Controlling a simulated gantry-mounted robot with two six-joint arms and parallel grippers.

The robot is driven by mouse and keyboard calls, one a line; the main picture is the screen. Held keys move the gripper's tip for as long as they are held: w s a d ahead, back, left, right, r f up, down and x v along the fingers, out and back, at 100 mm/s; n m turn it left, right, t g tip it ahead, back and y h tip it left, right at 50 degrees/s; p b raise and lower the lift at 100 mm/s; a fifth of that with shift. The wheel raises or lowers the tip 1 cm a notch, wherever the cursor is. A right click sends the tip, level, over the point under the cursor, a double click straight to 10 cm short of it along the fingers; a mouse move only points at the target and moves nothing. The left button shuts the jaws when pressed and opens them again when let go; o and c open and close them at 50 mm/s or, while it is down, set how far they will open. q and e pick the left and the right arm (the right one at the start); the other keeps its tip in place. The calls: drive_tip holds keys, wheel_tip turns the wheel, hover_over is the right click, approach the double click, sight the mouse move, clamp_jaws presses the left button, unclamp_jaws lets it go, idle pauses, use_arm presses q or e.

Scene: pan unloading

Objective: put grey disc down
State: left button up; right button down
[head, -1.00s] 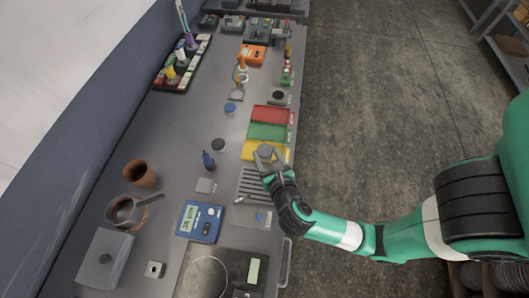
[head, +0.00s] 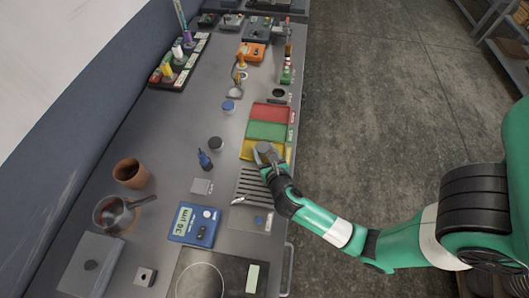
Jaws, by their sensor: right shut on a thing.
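The grey disc (head: 264,149) is at the tips of my right gripper (head: 266,155), which is shut on it. The disc is over the yellow section (head: 249,149) of a red, green and yellow tray. I cannot tell whether the disc touches the tray. The gripper hides part of the yellow section. My left gripper is not in view.
The green (head: 267,130) and red (head: 271,112) sections look empty. A slotted grey rack (head: 250,186) lies just in front of the yellow section. A blue meter (head: 194,224), a dark blue bottle (head: 205,160) and a black-topped disc (head: 216,143) stand to the left.

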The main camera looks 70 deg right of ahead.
drive_tip(key=shift+c, duration=0.7)
unclamp_jaws()
drive_tip(key=shift+a+r, duration=0.1)
drive_tip(key=shift+r, duration=0.1)
drive_tip(key=p+v, duration=0.2)
drive_tip(key=v, duration=0.9)
drive_tip(key=shift+s+a+r, duration=0.15)
drive_tip(key=shift+s+a, duration=0.1)
drive_tip(key=shift+a, duration=0.05)
